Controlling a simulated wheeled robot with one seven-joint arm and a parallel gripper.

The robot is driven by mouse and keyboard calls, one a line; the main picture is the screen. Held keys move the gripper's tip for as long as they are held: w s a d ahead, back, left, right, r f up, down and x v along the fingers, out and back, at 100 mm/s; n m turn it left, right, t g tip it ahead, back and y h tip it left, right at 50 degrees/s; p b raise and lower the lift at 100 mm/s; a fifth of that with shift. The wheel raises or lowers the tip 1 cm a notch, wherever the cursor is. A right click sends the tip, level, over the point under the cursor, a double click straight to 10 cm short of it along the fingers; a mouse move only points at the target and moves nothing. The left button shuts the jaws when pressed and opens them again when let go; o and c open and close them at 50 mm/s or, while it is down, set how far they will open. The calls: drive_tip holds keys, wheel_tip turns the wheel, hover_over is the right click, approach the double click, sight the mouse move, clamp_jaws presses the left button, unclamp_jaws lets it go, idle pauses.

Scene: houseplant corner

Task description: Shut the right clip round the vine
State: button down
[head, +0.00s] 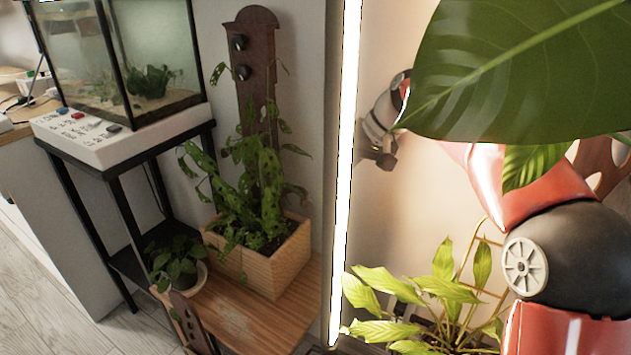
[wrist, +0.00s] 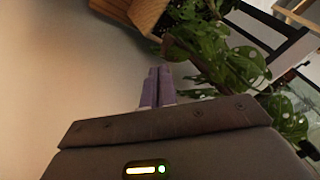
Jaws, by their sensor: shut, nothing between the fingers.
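The vine (head: 262,190) is a leafy plant with holed leaves in a wooden planter (head: 285,262); it climbs a tall brown board (head: 253,100). Two dark round fittings (head: 238,42) sit on the board's upper part. I cannot make out the right clip or whether it is open. In the wrist view my gripper (wrist: 155,76) has its purple fingers together and empty. The vine's leaves (wrist: 236,66) are to the right of the fingers, and the planter (wrist: 138,14) is at the top. In the head view large leaves and my arm hide much of the right side.
A glass tank (head: 150,70) stands on a black-framed table at the left. A small potted plant (head: 178,262) sits by the planter on a wooden bench (head: 240,312). A bright vertical strip (head: 345,150) and a yellow-green plant (head: 420,295) are to the right. Pale wall fills the wrist view's left.

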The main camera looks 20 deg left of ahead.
drive_tip(key=shift+s, duration=0.1)
drive_tip(key=x, duration=1)
drive_tip(key=shift+s, duration=0.2)
